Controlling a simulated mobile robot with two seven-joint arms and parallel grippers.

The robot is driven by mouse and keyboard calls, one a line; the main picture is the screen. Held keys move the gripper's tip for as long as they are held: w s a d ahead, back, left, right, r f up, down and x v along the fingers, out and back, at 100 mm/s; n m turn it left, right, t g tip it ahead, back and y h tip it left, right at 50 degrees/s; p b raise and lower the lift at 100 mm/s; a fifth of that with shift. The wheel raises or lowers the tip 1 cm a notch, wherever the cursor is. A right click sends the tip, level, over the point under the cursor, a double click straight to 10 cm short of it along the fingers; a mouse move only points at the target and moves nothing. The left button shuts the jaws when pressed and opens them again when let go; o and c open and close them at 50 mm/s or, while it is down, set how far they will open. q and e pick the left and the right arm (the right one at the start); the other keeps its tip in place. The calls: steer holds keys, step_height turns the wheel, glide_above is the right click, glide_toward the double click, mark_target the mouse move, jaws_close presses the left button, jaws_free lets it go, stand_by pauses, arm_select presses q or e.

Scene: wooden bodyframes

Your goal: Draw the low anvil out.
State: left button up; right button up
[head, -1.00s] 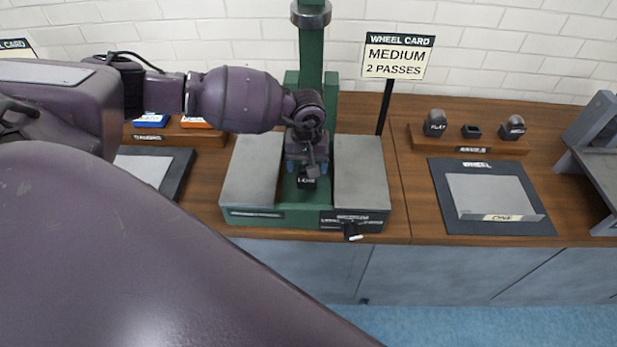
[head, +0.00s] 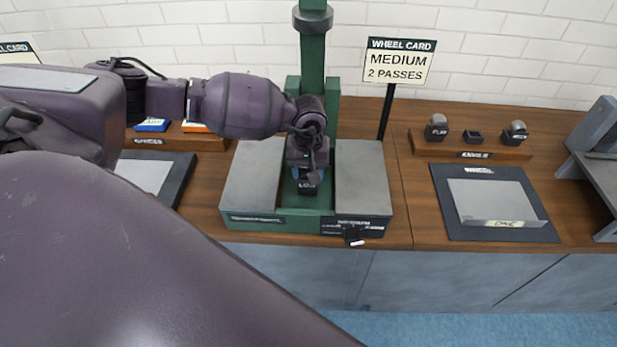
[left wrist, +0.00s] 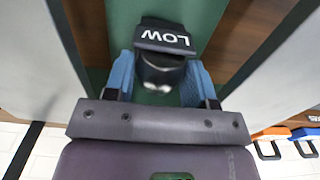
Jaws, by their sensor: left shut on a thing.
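The low anvil (head: 308,188) is a small dark block with a white LOW label. It sits low between the two grey plates of the green wheel machine (head: 273,222), at the foot of its column. My left gripper (head: 304,174) points down behind the label and is shut on the anvil. In the left wrist view, the blue fingers of my left gripper (left wrist: 160,68) flank the rounded metal part of the anvil (left wrist: 165,42). Whether the anvil is clear of its seat cannot be told. My right gripper is not in view.
A wooden anvil rack (head: 471,149) holds dark pieces at the right. A dark wheel mat (head: 455,225) lies in front of it. A wheel card sign (head: 398,61) reads MEDIUM, 2 PASSES. Bare bench lies right of the machine.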

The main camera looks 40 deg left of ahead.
arm_select(q)
steer(key=shift+r, duration=0.25)
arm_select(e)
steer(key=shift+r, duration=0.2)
arm_select(q)
steer(key=shift+r, duration=0.1)
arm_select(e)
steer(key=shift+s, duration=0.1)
arm_select(q)
steer(key=shift+r, duration=0.2)
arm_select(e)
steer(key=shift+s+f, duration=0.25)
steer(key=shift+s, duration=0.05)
arm_select(q)
steer(key=shift+r, duration=0.1)
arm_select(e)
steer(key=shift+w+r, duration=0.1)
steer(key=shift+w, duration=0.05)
arm_select(q)
steer(key=shift+r, duration=0.1)
steer(key=shift+r+p, duration=0.45)
steer(key=shift+r, duration=0.45)
steer(key=shift+r+p, duration=0.35)
steer(key=shift+r, duration=0.2)
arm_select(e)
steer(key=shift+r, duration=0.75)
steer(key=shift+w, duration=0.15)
